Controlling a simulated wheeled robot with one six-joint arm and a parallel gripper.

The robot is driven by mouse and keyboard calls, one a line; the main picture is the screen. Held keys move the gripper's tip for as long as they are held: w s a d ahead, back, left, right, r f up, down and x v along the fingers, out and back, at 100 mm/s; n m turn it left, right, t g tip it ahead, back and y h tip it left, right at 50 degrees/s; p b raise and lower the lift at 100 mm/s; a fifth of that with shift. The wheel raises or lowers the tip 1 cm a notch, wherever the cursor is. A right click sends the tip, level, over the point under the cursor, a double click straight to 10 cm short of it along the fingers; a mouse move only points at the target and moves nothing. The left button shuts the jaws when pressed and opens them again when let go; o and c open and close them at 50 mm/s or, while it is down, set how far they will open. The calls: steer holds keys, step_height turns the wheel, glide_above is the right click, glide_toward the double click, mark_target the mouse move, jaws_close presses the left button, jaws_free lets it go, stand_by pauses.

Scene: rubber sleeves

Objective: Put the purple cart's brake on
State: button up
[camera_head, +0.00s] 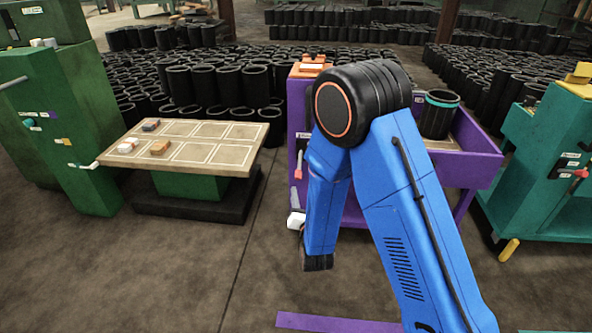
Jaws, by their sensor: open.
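The purple cart (475,170) stands in the middle to right, partly hidden behind my blue arm. On its left end post is a small red lever (298,168), hanging about upright, with a pale purple piece below it. A small white block (296,220) shows lower down, beside my forearm; I cannot tell whether it belongs to the cart. Which part is the brake, and how it is set, I cannot tell. My forearm hangs down in front of the cart and ends in a dark wrist. My gripper's fingers are hidden behind it.
A green-legged table (228,158) with marked squares and small blocks stands left, by a green cabinet (70,120). A teal cart (535,150) with a yellow pedal (509,250) stands right. Black sleeves (205,85) fill the back. The floor (180,270) at front left is clear.

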mark_target(300, 164)
steer(key=x, duration=1.6)
steer(key=shift+s, duration=0.1)
jaws_close()
